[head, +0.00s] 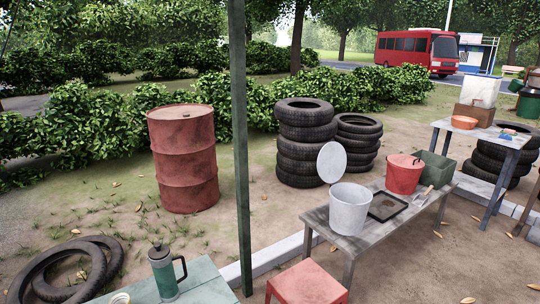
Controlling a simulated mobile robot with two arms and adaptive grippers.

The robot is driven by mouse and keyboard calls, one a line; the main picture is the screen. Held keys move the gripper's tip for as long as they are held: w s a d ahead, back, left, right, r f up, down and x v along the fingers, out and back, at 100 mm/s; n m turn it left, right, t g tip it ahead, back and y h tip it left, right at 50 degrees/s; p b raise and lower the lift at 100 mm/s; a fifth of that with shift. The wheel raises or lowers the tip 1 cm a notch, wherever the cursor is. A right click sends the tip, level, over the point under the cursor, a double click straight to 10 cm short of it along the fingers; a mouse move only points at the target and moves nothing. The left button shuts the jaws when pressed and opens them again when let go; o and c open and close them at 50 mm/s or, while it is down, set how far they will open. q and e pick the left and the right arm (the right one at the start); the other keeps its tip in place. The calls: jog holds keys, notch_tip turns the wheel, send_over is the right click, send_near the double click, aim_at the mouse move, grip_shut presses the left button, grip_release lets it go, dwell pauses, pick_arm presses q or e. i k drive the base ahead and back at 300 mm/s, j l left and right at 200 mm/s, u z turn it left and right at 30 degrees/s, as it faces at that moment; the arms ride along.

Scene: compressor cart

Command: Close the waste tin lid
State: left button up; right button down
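A pale grey tin (349,211) stands upright on the low grey bench. Its round lid (331,162) is raised above the back left of the rim, tilted well open. A red tin (403,175) stands farther back on the same bench; its top looks covered, with a small dark handle. No label shows which is the waste tin, but the grey one has the open lid. Neither of my grippers is in view.
The bench (350,243) also holds a dark tray (387,207) and a green box (434,169). A red stool (307,284) stands in front. A green post (240,150) rises left of the bench. A green table (196,284) with a flask (164,271) is at lower left.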

aim_at(332, 163)
jog(key=i+l+u, duration=0.25)
jog(key=l+u, duration=0.15)
jog(key=l, duration=0.75)
jog(key=l+u, duration=0.35)
jog(key=l, duration=0.75)
jog(key=l+u, duration=0.4)
jog(key=l, duration=0.8)
